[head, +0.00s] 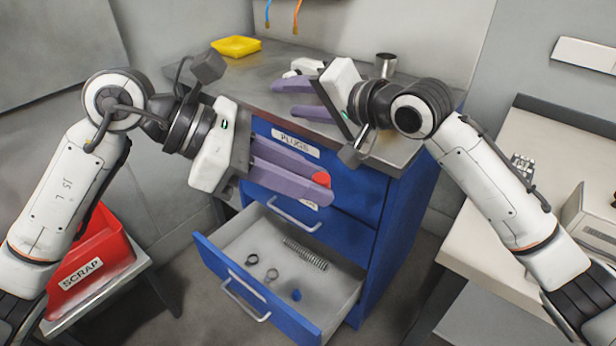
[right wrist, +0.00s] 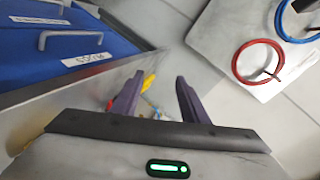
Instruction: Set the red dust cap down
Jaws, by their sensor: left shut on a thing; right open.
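The red dust cap (head: 321,179) is a small round red piece at the fingertips of my left gripper (head: 322,187). That gripper is shut on it and holds it in front of the blue drawer cabinet (head: 345,190), above the open bottom drawer (head: 335,290). Most of the cap is hidden by the purple fingers. My right gripper (head: 282,98) is open over the grey cabinet top, its fingers pointing left. In the right wrist view, its two purple fingers (right wrist: 158,102) stand apart, with nothing seen held between them.
The open drawer holds a spring (head: 305,253), dark rings and a blue cap (head: 296,295). A yellow tray (head: 236,46) and metal cup (head: 386,65) stand on the cabinet top. A red SCRAP bin (head: 90,258) is at left, a pale bench (head: 480,230) at right.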

